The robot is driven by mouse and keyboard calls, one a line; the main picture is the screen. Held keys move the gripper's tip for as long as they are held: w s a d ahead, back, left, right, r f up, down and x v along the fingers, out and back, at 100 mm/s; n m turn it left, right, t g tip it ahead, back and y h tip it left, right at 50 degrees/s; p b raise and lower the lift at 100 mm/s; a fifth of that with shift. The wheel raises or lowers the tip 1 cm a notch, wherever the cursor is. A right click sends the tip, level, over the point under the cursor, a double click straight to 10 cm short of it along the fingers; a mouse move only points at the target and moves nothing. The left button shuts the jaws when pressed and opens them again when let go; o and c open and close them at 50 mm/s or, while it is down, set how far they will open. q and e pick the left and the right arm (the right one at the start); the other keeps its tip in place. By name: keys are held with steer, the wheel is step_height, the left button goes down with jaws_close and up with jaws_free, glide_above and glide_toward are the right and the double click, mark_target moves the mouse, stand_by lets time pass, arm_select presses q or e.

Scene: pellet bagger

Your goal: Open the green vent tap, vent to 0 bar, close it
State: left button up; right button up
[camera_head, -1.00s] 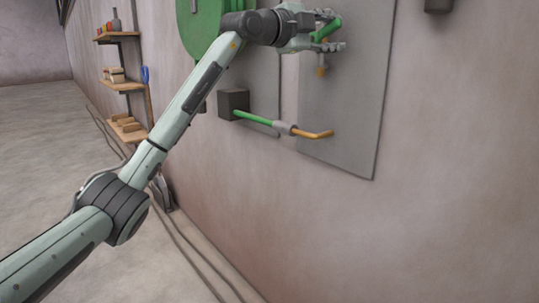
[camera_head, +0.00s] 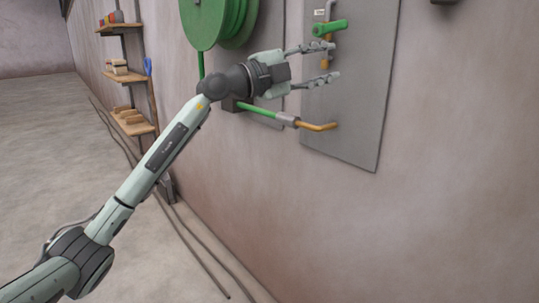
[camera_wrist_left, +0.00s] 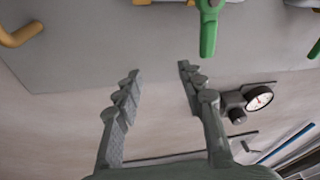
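A green lever (camera_wrist_left: 208,32) also shows at the top of the left wrist view, beyond the fingers. My left gripper (camera_head: 332,61) is open and empty, just below the tap and apart from it. Its two spread fingers (camera_wrist_left: 159,72) hold nothing in the wrist view. A round white gauge (camera_wrist_left: 259,99) shows at right there; its reading is too small to tell. My right gripper is not in view.
The grey panel (camera_head: 350,135) carries a brass pipe (camera_head: 318,126) joined to a green hose below my gripper. A green hose reel (camera_head: 207,22) hangs left of the panel. Wooden shelves (camera_head: 122,75) stand farther left. The wall right of the panel is largely clear.

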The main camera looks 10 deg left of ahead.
arm_select(q)
steer(key=w+a+f+n+t+y, duration=0.1)
steer(key=a+f+n+t+y, duration=0.1)
steer(key=a+f+n, duration=0.2)
steer(key=w+a+f+n+t+y+p, duration=0.1)
steer(key=a+f+n+t+y, duration=0.1)
steer(key=f, duration=0.9)
steer(key=w+a+f+n+t+y+p, duration=0.1)
steer(key=a+f+n+t+y, duration=0.2)
steer(key=a+f+n, duration=0.3)
step_height(320, 180, down, 2)
steer(key=n+y, duration=0.1)
steer(key=n, duration=0.1)
steer(key=shift+f+n, duration=0.2)
steer(key=shift+n, duration=0.1)
steer(key=shift+w, duration=0.1)
steer(key=shift+c, duration=0.5)
